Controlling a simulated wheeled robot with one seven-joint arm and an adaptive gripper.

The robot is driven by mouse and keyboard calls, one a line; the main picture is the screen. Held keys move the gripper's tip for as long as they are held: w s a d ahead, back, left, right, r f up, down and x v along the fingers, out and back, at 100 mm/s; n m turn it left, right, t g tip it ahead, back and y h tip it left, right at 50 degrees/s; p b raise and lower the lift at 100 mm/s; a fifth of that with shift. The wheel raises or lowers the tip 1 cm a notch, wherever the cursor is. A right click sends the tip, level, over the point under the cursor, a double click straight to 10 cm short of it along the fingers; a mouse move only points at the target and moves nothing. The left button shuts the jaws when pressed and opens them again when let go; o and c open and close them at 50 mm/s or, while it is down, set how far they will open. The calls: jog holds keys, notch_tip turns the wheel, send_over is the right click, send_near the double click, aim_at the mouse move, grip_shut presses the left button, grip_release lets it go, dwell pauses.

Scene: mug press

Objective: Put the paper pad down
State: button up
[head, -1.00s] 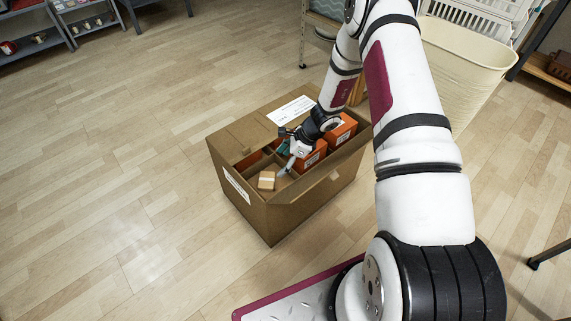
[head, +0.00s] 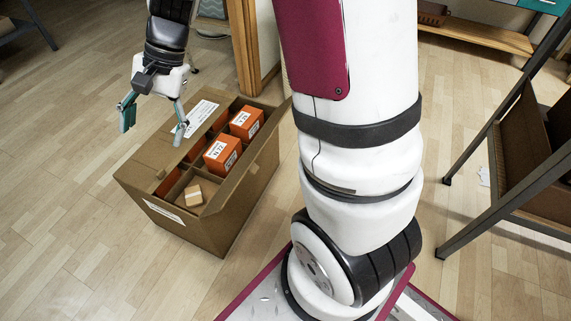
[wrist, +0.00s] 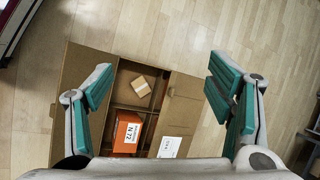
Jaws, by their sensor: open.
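A small tan block with a pale band, which looks like the paper pad (head: 195,195), lies in the near corner compartment of a brown divided cardboard box (head: 222,228). The pad also shows in the wrist view (wrist: 141,87), slightly turned in its compartment. My gripper (head: 154,121) is open, with its two teal-padded fingers wide apart and nothing between them. It is above the far-left part of the box, clear of the pad. In the wrist view, the gripper (wrist: 161,75) has the box below and between its fingers.
Orange boxes (head: 222,153) with white labels stand in other compartments. The box's flaps are folded outward. A metal-framed shelf (head: 500,185) stands at the right. The wood floor (head: 70,215) is clear left of the box.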

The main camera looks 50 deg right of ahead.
jog(key=s+r+n+g+h, duration=0.1)
jog(key=s+r+n, duration=0.3)
jog(key=s, duration=0.5)
jog(key=s+r+n+h, duration=0.2)
jog(key=s+r, duration=0.3)
jog(key=s, duration=0.3)
jog(key=s+d+r+n+h, duration=0.1)
jog(key=s+d+n, duration=0.3)
jog(key=s, duration=1)
jog(key=shift+d+h, duration=0.15)
jog(key=shift+h, duration=0.65)
